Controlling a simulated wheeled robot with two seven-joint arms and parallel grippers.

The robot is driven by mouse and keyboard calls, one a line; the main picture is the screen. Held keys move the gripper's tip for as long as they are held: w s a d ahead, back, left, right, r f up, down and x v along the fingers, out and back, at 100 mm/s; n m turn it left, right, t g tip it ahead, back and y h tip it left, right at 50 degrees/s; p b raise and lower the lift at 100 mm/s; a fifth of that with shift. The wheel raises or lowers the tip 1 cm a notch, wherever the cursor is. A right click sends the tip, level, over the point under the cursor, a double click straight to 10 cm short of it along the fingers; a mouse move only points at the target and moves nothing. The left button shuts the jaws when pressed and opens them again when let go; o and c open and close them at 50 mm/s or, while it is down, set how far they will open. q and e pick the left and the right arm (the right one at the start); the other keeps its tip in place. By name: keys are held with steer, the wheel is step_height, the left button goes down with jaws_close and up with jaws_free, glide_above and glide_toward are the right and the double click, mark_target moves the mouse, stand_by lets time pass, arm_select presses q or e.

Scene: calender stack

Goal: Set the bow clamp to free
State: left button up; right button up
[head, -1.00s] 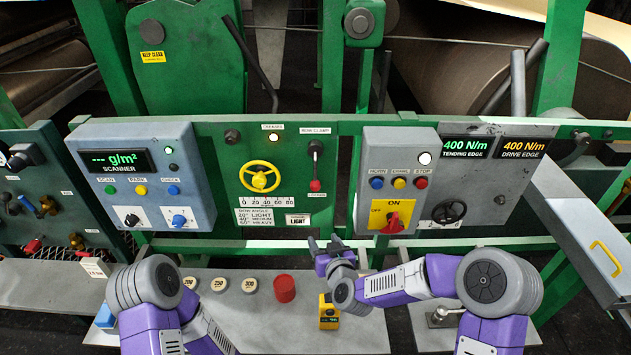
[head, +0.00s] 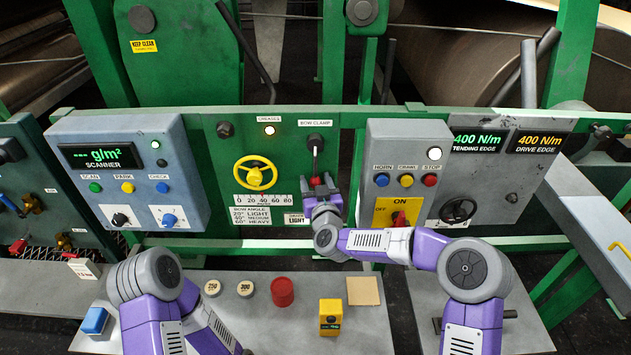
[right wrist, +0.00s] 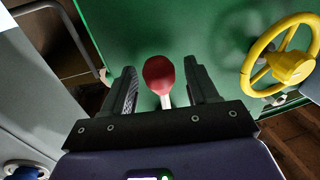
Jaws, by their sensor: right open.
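The bow clamp lever (head: 315,160) hangs down from its dark pivot on the green panel, under the BOW CLAMP label (head: 315,123). In the head view my right gripper (head: 320,183) covers its lower end. In the right wrist view the lever's red knob (right wrist: 158,74) shows between the two fingers of my right gripper (right wrist: 159,82), with a gap on both sides. The right gripper is open; I cannot tell how deep the knob sits. The small label below the knob is hidden. My left gripper is out of view.
The yellow handwheel (head: 256,174) is left of the lever. The grey box (head: 405,150) with HORN and STOP buttons stands close on its right. Below, the grey bench (head: 300,335) carries a yellow block (head: 330,317) and a red cylinder (head: 282,292).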

steer(key=shift+w+a, duration=0.1)
steer(key=shift+w, duration=0.15)
jaws_close()
stand_by(0.4)
steer(key=d+n, duration=0.2)
steer(key=d+r+n, duration=0.1)
steer(key=n, duration=0.1)
steer(key=shift+d+g+p, duration=0.35)
steer(key=shift+g+p, duration=0.05)
steer(key=shift+d+r+n+p, duration=0.25)
steer(key=shift+d+n+p, duration=0.05)
steer(key=shift+d+n, duration=0.4)
steer(key=shift+d+r+n+g+h+p, duration=0.15)
steer(key=shift+d+r+n+h+p, duration=0.25)
steer(key=shift+d+n, duration=0.3)
steer(key=shift+d+r+n+g+h+p, duration=0.2)
steer(key=shift+d+r+n+p, duration=0.3)
steer(key=shift+n, duration=0.3)
steer(key=shift+d, duration=0.1)
